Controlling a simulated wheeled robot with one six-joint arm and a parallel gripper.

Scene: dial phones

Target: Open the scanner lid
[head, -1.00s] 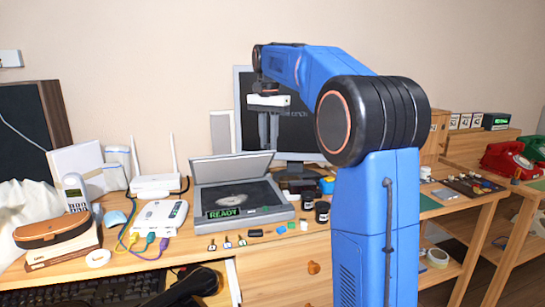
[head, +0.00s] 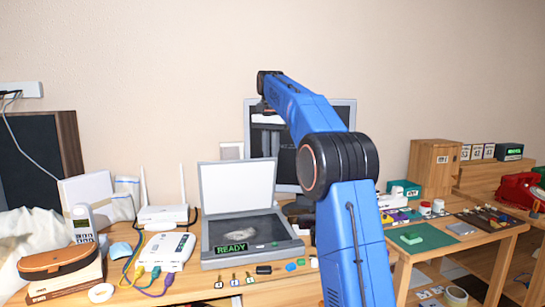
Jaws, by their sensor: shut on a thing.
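The grey scanner (head: 290,246) stands on the wooden desk, with a green READY display on its front edge and a dark glass bed. Its scanner lid (head: 238,186) stands raised and nearly upright at the back, white inner face toward me. My gripper (head: 267,152) points down at the lid's top right corner, in front of the dark monitor. It is shut on the lid, though the fingertips are small and the exact contact is hard to see.
A white router (head: 163,214) and a white box with coloured cables (head: 168,250) stand left of the scanner. Small keys and coloured pieces lie in front of it. The monitor (head: 318,115) stands close behind.

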